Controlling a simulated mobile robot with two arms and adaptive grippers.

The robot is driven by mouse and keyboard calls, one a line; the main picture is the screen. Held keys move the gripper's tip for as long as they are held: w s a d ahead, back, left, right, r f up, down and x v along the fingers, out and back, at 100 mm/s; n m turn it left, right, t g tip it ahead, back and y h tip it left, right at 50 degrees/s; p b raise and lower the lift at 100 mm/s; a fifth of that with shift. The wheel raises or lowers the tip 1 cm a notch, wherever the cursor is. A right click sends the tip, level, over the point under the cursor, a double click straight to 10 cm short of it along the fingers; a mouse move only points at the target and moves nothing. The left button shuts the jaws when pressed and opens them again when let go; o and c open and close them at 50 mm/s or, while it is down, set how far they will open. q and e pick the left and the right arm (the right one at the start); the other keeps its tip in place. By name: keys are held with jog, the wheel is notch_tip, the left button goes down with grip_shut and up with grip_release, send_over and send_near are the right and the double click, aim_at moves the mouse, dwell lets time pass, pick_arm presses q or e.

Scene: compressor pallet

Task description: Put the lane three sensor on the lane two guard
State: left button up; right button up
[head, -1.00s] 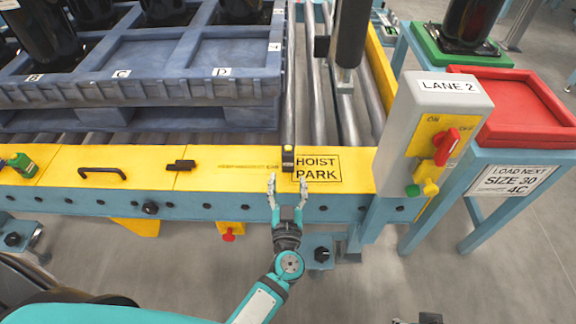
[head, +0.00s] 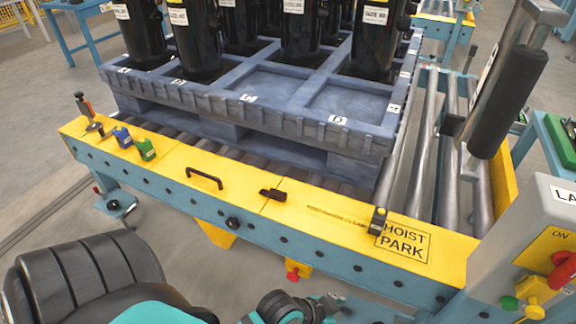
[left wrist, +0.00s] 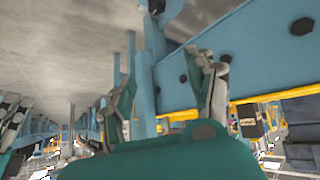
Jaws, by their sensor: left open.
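The lane two guard appears to be the yellow cover (head: 235,185) along the conveyor's near edge, beside the grey control box (head: 555,225) whose label is cut off. A small blue sensor-like body (head: 122,138) and a green one (head: 146,150) stand at its left. A black block (head: 378,221) stands by HOIST PARK. I cannot tell which, if any, is the lane three sensor. My left gripper (head: 328,304) is low at the bottom edge, in front of the blue beam, apart from these things. In the left wrist view its fingers (left wrist: 168,92) are spread and empty. My right gripper is out of view.
A black handle (head: 204,178) and a black latch (head: 272,194) sit on the yellow cover. A blue pallet (head: 235,100) with black cylinders rests on the rollers behind. A dark post (head: 507,100) rises at right.

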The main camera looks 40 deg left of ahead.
pick_arm(q)
jog(key=s+a+f+n+g+y, duration=0.1)
jog(key=s+a+g+y, duration=0.3)
jog(key=s+a, duration=0.4)
jog(key=shift+s+a+f+n, duration=0.2)
jog(key=shift+a+n, duration=0.4)
jog(key=shift+n, duration=0.2)
